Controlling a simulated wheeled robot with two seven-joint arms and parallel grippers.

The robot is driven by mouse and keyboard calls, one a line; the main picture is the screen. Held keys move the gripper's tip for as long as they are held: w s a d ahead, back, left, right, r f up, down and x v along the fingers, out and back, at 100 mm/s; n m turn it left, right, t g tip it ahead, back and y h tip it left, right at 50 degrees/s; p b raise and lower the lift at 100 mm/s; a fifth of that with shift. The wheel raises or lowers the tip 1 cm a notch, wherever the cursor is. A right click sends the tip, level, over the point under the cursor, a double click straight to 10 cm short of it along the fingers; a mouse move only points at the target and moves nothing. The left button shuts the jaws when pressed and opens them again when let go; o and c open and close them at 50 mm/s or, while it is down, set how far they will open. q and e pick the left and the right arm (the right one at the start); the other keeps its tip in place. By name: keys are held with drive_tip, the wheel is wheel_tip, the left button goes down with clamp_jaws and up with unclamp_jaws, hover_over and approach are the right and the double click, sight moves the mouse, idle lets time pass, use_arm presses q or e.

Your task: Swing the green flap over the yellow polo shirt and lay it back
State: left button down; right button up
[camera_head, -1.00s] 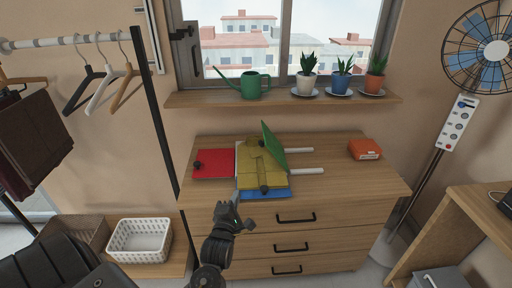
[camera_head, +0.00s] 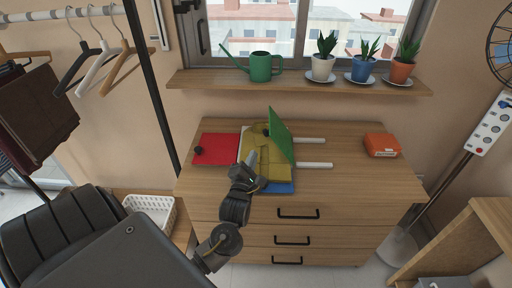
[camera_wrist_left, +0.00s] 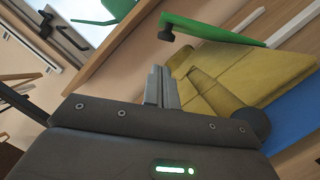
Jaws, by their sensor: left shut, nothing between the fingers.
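The green flap (camera_head: 281,135) stands raised on edge, tilted, along the right side of the yellow polo shirt (camera_head: 275,169). A dark knob shows on the flap in the wrist view (camera_wrist_left: 215,32). The shirt lies folded on a board with a red flap (camera_head: 218,149) flat at left and a blue flap (camera_head: 281,188) at the front. My left gripper (camera_head: 252,156) is shut and empty over the left part of the shirt, hiding some of it. Its closed fingers (camera_wrist_left: 160,86) also show in the wrist view, apart from the green flap. My right gripper is out of view.
The board lies on a wooden dresser (camera_head: 350,187). Two white rods (camera_head: 312,165) lie to the right of the flap. An orange box (camera_head: 382,145) sits further right. A shelf (camera_head: 300,82) above holds a green watering can (camera_head: 262,67) and potted plants.

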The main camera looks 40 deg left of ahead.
sight(278, 136)
use_arm(q)
drive_tip(key=p+x, duration=0.1)
drive_tip(key=x, duration=0.8)
drive_tip(key=shift+d+f, duration=0.1)
drive_tip(key=shift+f, duration=0.05)
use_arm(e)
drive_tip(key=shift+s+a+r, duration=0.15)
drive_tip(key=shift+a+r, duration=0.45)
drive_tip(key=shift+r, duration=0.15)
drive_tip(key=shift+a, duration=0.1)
